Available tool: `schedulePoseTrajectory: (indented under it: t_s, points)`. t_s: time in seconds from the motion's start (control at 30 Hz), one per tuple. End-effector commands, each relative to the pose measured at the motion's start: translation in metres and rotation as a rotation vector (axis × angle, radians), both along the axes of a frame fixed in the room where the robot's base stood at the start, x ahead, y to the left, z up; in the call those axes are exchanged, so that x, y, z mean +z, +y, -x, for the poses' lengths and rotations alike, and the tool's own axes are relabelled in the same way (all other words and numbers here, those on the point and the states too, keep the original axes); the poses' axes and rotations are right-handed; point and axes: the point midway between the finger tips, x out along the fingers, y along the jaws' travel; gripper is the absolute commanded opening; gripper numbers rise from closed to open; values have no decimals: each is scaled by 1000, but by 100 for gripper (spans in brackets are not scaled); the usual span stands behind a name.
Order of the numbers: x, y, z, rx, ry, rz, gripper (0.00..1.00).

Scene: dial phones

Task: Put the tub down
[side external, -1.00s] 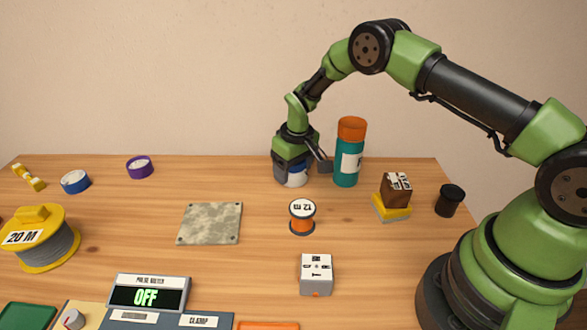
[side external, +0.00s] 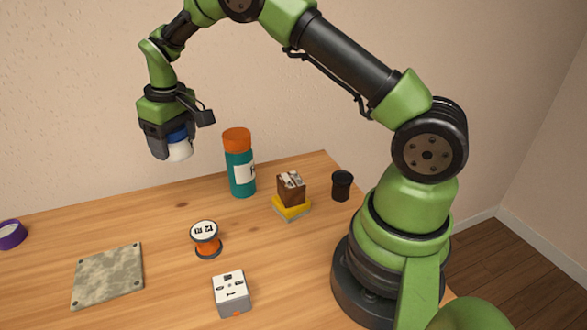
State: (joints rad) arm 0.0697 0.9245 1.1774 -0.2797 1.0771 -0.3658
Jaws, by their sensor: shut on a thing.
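The tub (side external: 180,151) is white with a blue upper part, in the side external view at the upper left. My gripper (side external: 170,144) is shut on it and holds it up in the air above the back of the table, slightly tilted. The fingers hide part of its side. Clear air shows between the tub and the wooden table (side external: 150,210).
A teal bottle with an orange cap (side external: 240,170) stands to the right of the tub. Nearby are an orange spool (side external: 205,240), a brown block on a yellow one (side external: 291,195), a black cup (side external: 341,186), a grey box (side external: 231,293) and a mottled plate (side external: 108,275). Bare table lies behind the plate.

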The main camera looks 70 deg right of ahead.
Motion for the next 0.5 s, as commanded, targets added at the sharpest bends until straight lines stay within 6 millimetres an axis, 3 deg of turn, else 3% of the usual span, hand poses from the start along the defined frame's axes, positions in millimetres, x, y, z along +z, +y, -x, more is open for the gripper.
schedulePoseTrajectory:
  t_s: [0.1, 0.23, 0.4, 0.5]
  points:
    - [34, 0, -1, -1, -10, 1, 40]
    - [61, 0, -1, -1, -9, 0, 40]
    - [85, 0, -1, 0, -6, 1, 40]
    - [84, -21, 6, -48, -1, 1, 40]
